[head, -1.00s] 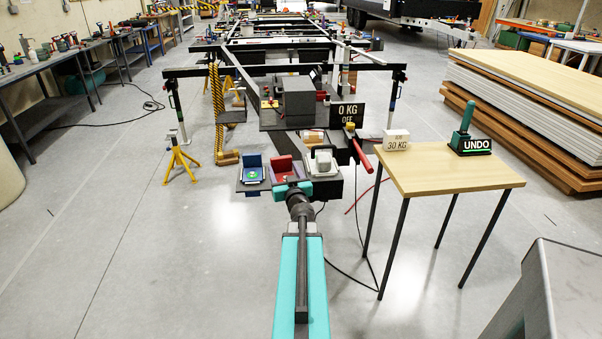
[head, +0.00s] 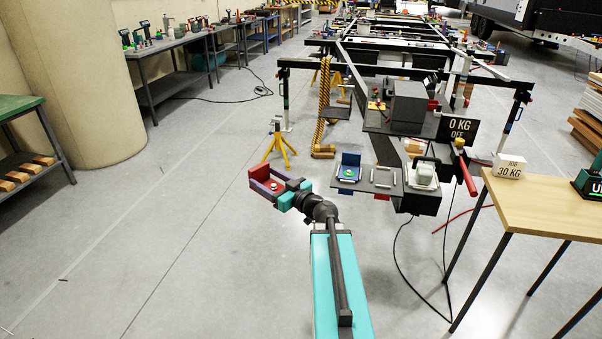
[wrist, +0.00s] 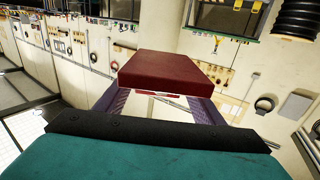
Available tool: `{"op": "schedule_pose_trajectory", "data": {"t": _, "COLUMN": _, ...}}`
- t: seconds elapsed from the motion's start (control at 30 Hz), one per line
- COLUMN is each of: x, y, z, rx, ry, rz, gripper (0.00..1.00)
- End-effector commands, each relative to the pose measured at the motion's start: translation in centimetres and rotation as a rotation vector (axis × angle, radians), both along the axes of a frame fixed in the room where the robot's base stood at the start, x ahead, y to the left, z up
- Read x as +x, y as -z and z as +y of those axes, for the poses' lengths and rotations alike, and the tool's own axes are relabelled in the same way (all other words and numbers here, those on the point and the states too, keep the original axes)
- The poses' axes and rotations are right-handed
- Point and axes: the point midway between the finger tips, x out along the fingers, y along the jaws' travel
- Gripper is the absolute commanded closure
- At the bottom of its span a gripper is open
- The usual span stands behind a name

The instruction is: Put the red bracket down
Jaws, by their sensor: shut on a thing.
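The red bracket (head: 272,174) is in my gripper (head: 283,186), held in the air over open floor, left of the small dark tray. It is an angled piece with an upright plate and a flat part. In the wrist view the bracket (wrist: 165,73) shows as a dark red plate beyond the purple-grey fingers (wrist: 205,108). The gripper is shut on it; the exact contact is partly hidden. The dark tray (head: 366,189) holds a blue bracket (head: 349,166) at its left, and its middle place shows no red bracket.
A white block-like part (head: 425,174) sits right of the tray. A yellow stand (head: 278,145) is behind the gripper. A wooden table (head: 540,200) with a 30 KG block (head: 508,166) stands at right. A green-topped bench (head: 18,108) is at far left.

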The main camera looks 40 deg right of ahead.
Motion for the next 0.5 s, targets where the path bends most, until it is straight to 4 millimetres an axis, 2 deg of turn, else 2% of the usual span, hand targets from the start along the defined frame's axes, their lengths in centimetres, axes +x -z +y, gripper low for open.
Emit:
{"op": "schedule_pose_trajectory", "data": {"t": 0.03, "x": 0.5, "y": 0.0, "z": 2.2, "rx": 0.001, "ry": -0.05, "rz": -0.002, "gripper": 0.77}}
{"op": "schedule_pose_trajectory", "data": {"t": 0.27, "x": 1.5, "y": 0.6, "z": 11.5, "rx": 0.002, "ry": -0.281, "rz": -0.002, "gripper": 0.77}}
{"op": "schedule_pose_trajectory", "data": {"t": 0.5, "x": 0.9, "y": 1.7, "z": 21.3, "rx": 0.003, "ry": -0.531, "rz": -0.002, "gripper": 0.77}}
